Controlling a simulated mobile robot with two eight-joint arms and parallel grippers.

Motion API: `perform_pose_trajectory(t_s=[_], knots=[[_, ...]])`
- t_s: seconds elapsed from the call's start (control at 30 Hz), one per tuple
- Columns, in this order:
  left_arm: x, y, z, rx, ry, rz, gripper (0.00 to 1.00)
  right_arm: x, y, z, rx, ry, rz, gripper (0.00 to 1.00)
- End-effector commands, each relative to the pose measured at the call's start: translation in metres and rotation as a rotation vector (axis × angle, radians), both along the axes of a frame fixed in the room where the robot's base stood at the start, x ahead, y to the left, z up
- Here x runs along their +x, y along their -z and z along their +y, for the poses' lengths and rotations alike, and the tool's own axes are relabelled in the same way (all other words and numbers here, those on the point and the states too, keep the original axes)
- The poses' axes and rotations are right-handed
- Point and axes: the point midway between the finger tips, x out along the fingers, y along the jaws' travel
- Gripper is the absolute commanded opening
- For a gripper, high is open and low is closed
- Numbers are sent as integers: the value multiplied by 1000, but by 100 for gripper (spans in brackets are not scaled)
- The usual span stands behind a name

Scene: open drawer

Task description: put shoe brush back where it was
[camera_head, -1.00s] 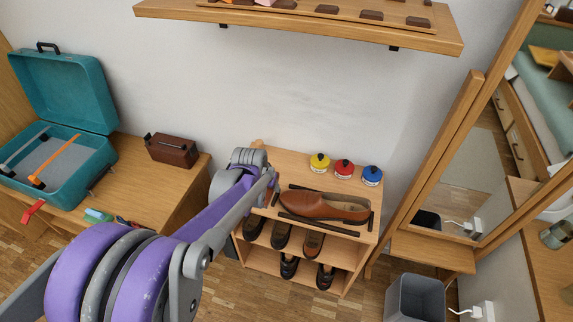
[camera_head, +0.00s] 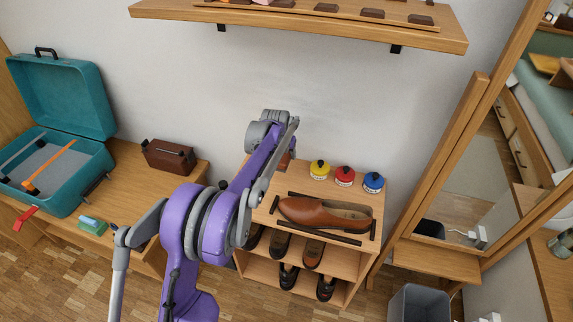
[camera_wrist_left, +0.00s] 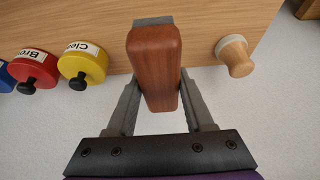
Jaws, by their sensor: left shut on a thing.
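The shoe brush (camera_wrist_left: 153,62) has a red-brown wooden body with a grey end at the top of the left wrist view. My left gripper (camera_wrist_left: 157,92) is shut on its body, one finger on each side. The brush is over the back part of the shoe rack's top (camera_head: 316,190), near the wall. Whether it touches the wood I cannot tell. In the head view my left arm hides most of the gripper, and only a small red-brown part of the brush (camera_head: 285,163) shows. My right gripper is not in view.
Yellow (camera_head: 320,170), red (camera_head: 345,176) and blue (camera_head: 373,183) tins stand along the rack's back. A brown shoe (camera_head: 325,213) lies between dark bars in front. A wooden-handled dauber (camera_wrist_left: 235,55) stands beside the brush. A wall shelf (camera_head: 300,25) hangs above.

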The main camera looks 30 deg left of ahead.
Motion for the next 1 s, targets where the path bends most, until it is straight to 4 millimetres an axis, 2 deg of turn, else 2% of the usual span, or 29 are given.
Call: perform_pose_trajectory(t_s=[0.17,0.4,0.8,0.83,0.97,1.0], knots=[[0,15,0,0,0,0,0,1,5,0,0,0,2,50],[3,52,0,0,0,0,0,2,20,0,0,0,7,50],[3,55,1,0,0,0,0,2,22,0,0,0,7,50],[3,54,1,0,0,-1,57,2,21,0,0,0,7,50],[3,54,1,0,0,-1,81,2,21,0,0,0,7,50],[3,54,1,0,0,-1,82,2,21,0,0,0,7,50]])
